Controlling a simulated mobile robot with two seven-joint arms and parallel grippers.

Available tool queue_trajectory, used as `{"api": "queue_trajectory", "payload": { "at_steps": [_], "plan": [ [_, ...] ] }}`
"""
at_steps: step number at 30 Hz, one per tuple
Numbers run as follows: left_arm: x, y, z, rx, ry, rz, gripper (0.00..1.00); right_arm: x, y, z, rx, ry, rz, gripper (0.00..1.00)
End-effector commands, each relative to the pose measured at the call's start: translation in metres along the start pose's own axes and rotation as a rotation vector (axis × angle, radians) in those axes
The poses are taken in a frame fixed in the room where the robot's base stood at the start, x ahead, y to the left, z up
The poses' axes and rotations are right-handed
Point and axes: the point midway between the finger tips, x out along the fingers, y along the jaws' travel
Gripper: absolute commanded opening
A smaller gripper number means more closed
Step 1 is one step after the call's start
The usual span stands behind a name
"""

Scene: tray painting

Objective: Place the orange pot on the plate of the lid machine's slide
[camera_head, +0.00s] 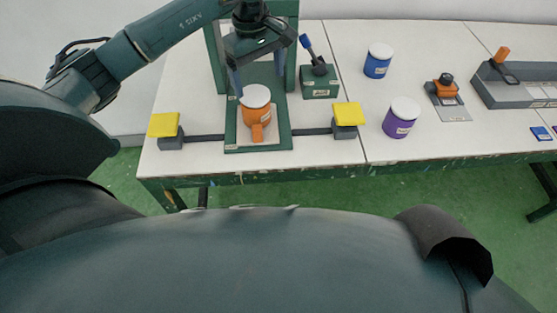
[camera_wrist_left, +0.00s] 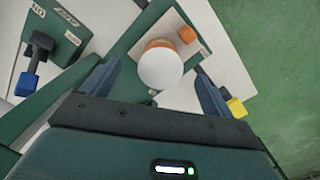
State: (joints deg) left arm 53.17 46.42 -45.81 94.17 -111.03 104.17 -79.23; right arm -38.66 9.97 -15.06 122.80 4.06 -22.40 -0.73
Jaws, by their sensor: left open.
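The orange pot (camera_head: 257,115), with a white top and a handle towards the front, stands upright on the pale plate (camera_head: 272,137) of the lid machine's green slide (camera_head: 284,146). The wrist view shows the pot's white top (camera_wrist_left: 160,68) and its orange handle (camera_wrist_left: 187,35). My left gripper (camera_head: 260,85) is open above and behind the pot, under the machine's green frame (camera_head: 215,62). In the wrist view the pot's top shows between the spread fingers of the left gripper (camera_wrist_left: 157,65); I see no finger touching it. My right gripper is not in view.
Yellow pads (camera_head: 163,124) (camera_head: 348,113) on grey blocks flank the slide. A green box (camera_head: 320,82) with a blue-tipped lever stands right of the frame. A blue pot (camera_head: 377,62), a purple pot (camera_head: 401,118), an orange tool (camera_head: 446,89) and a grey tray (camera_head: 490,92) stand further right.

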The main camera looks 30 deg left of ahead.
Motion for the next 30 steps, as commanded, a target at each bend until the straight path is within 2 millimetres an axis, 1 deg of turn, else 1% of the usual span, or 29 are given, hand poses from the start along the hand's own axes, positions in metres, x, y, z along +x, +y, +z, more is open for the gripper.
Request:
{"api": "queue_trajectory", "payload": {
  "at_steps": [1,2,3,4,5,6,8,9,10,11,12,13,14,15,17,18,19,20,21,23,24,27,30],
  "plan": [
    [0.014,0.003,0.021,0.000,-0.074,0.016,0.87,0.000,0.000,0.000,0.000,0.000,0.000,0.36],
    [0.022,0.005,0.038,-0.007,-0.135,0.032,0.87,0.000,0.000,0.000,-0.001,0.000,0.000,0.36],
    [0.034,0.008,0.066,-0.026,-0.241,0.054,0.87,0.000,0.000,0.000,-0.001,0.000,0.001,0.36],
    [0.043,0.010,0.090,-0.050,-0.337,0.071,0.87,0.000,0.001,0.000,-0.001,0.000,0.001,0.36],
    [0.049,0.011,0.118,-0.084,-0.450,0.087,0.87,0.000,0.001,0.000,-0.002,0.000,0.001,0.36],
    [0.053,0.012,0.158,-0.152,-0.625,0.100,0.87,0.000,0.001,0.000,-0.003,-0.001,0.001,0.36],
    [0.048,0.012,0.213,-0.294,-0.907,0.095,0.87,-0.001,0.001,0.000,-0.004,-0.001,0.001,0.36],
    [0.038,0.012,0.241,-0.410,-1.092,0.074,0.87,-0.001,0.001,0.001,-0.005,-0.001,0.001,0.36],
    [0.029,0.013,0.258,-0.507,-1.230,0.049,0.87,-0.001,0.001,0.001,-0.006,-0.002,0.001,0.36],
    [0.018,0.013,0.271,-0.611,-1.363,0.015,0.87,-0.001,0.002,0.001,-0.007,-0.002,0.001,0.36],
    [0.005,0.016,0.281,-0.764,-1.536,-0.042,0.87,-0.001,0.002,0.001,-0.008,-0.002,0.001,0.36],
    [-0.003,0.018,0.284,-0.886,-1.660,-0.096,0.87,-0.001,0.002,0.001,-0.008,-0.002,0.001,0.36],
    [-0.010,0.020,0.284,-1.014,-1.781,-0.156,0.87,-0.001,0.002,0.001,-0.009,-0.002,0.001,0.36],
    [-0.016,0.022,0.278,-1.197,-1.930,-0.250,0.87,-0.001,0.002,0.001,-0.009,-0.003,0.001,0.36],
    [-0.014,0.024,0.261,-1.488,-2.131,-0.417,0.87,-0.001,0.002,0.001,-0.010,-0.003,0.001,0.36],
    [-0.005,0.023,0.246,-1.695,-2.247,-0.546,0.87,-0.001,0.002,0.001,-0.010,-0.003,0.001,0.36],
    [0.004,0.021,0.235,-1.853,-2.323,-0.650,0.87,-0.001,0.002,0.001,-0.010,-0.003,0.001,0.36],
    [0.018,0.016,0.224,1.924,2.279,0.729,0.87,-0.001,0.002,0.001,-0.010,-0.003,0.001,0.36],
    [0.038,0.007,0.211,1.848,2.031,0.762,0.87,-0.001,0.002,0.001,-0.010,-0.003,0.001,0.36],
    [0.071,-0.011,0.199,1.725,1.702,0.790,0.87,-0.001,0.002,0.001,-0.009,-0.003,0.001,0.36],
    [0.093,-0.026,0.194,1.644,1.512,0.795,0.87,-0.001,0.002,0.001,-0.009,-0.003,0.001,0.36],
    [0.136,-0.062,0.194,1.466,1.144,0.792,0.87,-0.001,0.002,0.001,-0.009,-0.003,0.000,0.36],
    [0.161,-0.088,0.200,1.349,0.929,0.779,0.87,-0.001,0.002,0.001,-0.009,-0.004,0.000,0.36]
  ]
}}
